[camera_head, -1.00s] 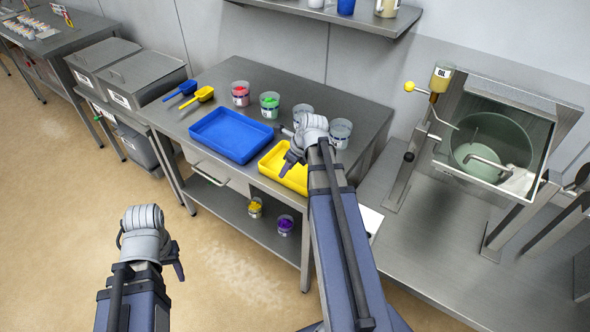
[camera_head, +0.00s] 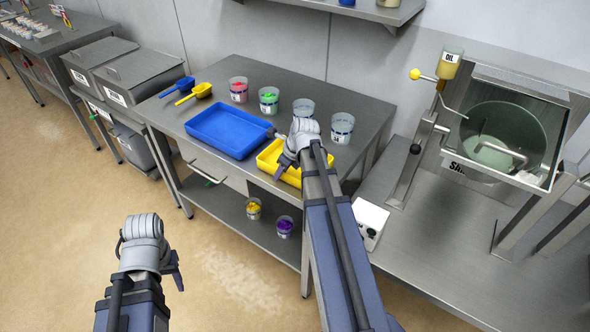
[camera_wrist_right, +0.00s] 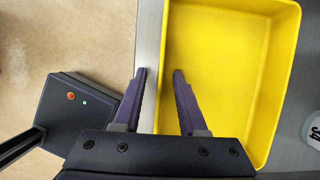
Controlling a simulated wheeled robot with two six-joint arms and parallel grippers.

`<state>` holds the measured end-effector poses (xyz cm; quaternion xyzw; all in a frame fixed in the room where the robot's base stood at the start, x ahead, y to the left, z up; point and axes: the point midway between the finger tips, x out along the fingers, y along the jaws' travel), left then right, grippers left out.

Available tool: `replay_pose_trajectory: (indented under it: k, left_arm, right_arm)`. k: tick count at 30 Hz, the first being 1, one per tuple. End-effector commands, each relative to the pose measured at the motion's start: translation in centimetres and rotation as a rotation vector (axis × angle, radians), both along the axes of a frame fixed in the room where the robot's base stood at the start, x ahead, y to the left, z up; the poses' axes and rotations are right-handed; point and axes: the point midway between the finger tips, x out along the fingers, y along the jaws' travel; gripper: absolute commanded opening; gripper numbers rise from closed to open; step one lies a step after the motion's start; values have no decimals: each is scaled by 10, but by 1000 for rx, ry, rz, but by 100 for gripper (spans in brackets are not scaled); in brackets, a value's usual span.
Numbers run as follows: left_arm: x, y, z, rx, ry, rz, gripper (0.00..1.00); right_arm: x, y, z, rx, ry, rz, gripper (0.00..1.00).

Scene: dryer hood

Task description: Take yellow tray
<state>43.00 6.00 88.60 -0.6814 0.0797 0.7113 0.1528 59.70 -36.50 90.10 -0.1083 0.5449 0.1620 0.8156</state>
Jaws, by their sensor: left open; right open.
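The yellow tray (camera_head: 268,158) lies on the steel table, right of the blue tray, partly hidden by my right arm in the head view. In the right wrist view the yellow tray (camera_wrist_right: 225,70) looks empty. My right gripper (camera_wrist_right: 160,75) is open, its two fingers apart, one on each side of the tray's near wall as seen from above; I cannot tell whether they touch it. In the head view my right gripper (camera_head: 284,168) is over the tray's front part. My left gripper (camera_head: 174,274) is open and empty over the floor, away from the table.
The blue tray (camera_head: 228,132) stands close to the yellow one. Several cups, one of them green (camera_head: 268,100), stand behind the trays. A blue scoop (camera_head: 178,87) and a yellow scoop (camera_head: 195,93) lie at the left. A white device (camera_head: 370,222) is at the right.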

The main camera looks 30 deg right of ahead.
Motion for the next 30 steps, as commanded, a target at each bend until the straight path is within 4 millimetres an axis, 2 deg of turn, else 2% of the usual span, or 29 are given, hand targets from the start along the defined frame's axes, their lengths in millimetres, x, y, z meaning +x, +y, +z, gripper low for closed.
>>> replay_pose_trajectory:
  k: [5,16,30]
  left_arm:
    - [0,0,1,0,0,0,50]
    - [0,0,1,0,0,0,50]
    - [0,0,1,0,0,0,50]
  right_arm:
    - [0,0,1,0,0,0,41]
    - [0,0,1,0,0,0,1]
    - [0,0,1,0,0,0,0]
